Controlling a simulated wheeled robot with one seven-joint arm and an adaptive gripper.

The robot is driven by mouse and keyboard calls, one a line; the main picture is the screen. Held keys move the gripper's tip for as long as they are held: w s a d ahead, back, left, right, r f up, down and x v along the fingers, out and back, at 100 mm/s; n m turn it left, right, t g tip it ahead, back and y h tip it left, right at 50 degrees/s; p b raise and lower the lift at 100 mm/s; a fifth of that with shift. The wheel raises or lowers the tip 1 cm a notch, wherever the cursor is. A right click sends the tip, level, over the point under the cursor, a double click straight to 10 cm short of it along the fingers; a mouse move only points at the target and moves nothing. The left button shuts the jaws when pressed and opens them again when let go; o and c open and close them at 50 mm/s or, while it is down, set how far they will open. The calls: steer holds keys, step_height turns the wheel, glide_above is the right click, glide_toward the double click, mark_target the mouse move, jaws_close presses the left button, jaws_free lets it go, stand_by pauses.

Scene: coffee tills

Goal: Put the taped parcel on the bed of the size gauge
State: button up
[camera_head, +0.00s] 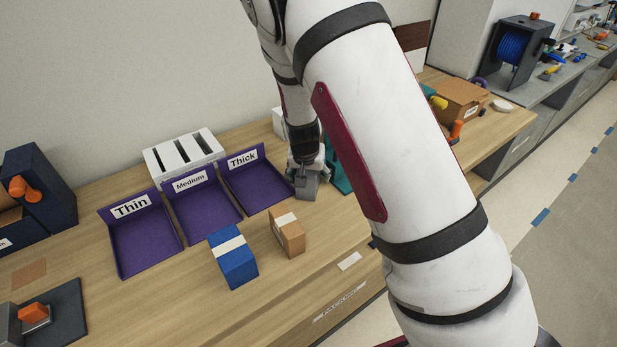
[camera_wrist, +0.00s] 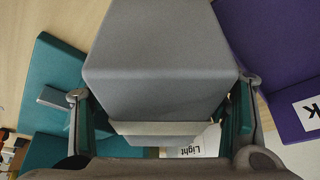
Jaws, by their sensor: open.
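A grey box (camera_wrist: 160,60) with a pale band on its near side fills the middle of the wrist view. It also shows in the head view (camera_head: 306,188), on the wooden counter right of the Thick tray. My gripper (camera_head: 306,168) is over it, open, with one finger on each side; I cannot tell whether they touch it. A blue parcel (camera_head: 237,268) and a brown parcel (camera_head: 291,240), each with white tape, stand on the counter in front of the trays. A white block with several dark slots (camera_head: 180,152), possibly the size gauge, stands behind the trays.
Purple trays labelled Thin (camera_head: 148,250), Medium (camera_head: 205,213) and Thick (camera_head: 262,188) stand in a row. A teal tray (camera_wrist: 50,75) is close beside my gripper. A dark plate with an orange part (camera_head: 65,310) lies at lower left. The front of the counter is mostly clear.

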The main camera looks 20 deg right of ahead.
mark_target(315, 193)
steer(key=shift+f, duration=0.25)
stand_by(0.6)
steer(key=c, duration=1.4)
steer(key=shift+r, duration=0.1)
steer(key=shift+c, duration=0.2)
step_height(315, 193, up, 4)
steer(key=shift+f, duration=0.1)
steer(key=s, duration=0.5)
steer(key=s+d+r, duration=0.1)
steer(key=s, duration=0.9)
steer(key=shift+s+d+r+p, duration=0.3)
steer(key=shift+s+d, duration=0.05)
steer(key=shift+s, duration=0.05)
steer(key=w+n, duration=0.1)
steer(key=w, duration=0.1)
steer(key=w+a+n+y, duration=0.1)
steer(key=w+n, duration=0.1)
steer(key=w+a+f+n, duration=0.1)
steer(key=w, duration=0.1)
steer(key=shift+w+n+t+y, duration=0.1)
steer(key=shift+n+t+y, duration=0.2)
steer(key=shift+n, duration=0.1)
steer(key=shift+w+a+n, duration=0.15)
steer(key=shift+w+n, duration=0.25)
steer(key=shift+w, duration=0.1)
